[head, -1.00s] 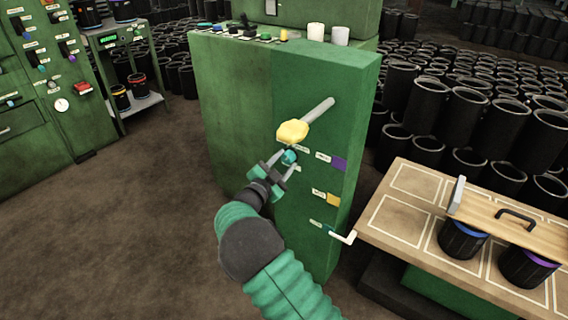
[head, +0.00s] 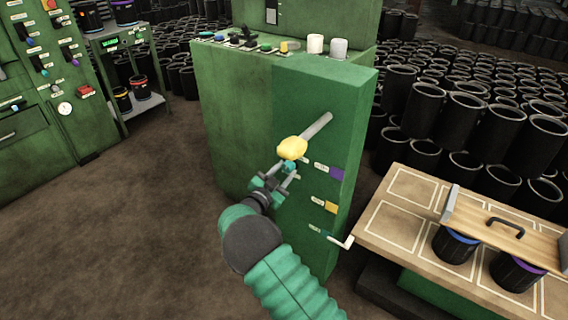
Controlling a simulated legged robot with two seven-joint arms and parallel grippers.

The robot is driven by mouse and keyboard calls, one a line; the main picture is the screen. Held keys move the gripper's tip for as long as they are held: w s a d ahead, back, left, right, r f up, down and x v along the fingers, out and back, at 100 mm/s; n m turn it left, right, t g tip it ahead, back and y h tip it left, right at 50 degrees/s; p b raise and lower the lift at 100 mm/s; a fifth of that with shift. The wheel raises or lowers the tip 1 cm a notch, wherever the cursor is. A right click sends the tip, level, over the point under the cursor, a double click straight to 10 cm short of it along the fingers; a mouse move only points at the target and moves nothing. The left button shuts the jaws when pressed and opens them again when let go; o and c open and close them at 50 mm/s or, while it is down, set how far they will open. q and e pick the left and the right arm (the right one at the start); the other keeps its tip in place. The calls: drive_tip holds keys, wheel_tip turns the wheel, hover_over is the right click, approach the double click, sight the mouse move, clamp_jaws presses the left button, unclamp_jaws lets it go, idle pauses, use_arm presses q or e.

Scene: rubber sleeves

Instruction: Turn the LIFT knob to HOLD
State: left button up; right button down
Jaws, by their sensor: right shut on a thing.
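The green cabinet (head: 342,110) stands in the middle of the head view. A small teal knob sits on its front face just below a yellow lump (head: 292,148); my right gripper now mostly hides it. My right gripper (head: 287,165) comes up from below, its fingers shut around the knob. The small labels are too small to read, so I cannot read LIFT or HOLD or tell the knob's setting. My left gripper is not in view.
A grey rod (head: 317,126) sticks out beside the yellow lump. Purple (head: 337,174) and yellow (head: 331,207) blocks and a white crank handle (head: 343,243) are lower on the face. A wooden table (head: 385,225) stands right. Open floor lies left.

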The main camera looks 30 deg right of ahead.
drive_tip(key=n+p, duration=0.4)
drive_tip(key=p, duration=0.1)
drive_tip(key=shift+r, duration=0.3)
drive_tip(key=shift+n+g+p, duration=0.4)
drive_tip(key=shift+n+p, duration=0.75)
drive_tip(key=shift+n, duration=0.05)
drive_tip(key=shift+w+f+n+p, duration=0.15)
drive_tip(key=shift+n+p, duration=0.35)
drive_tip(key=shift+n, duration=0.6)
drive_tip(key=shift+a, duration=0.1)
drive_tip(key=c, duration=0.9)
unclamp_jaws()
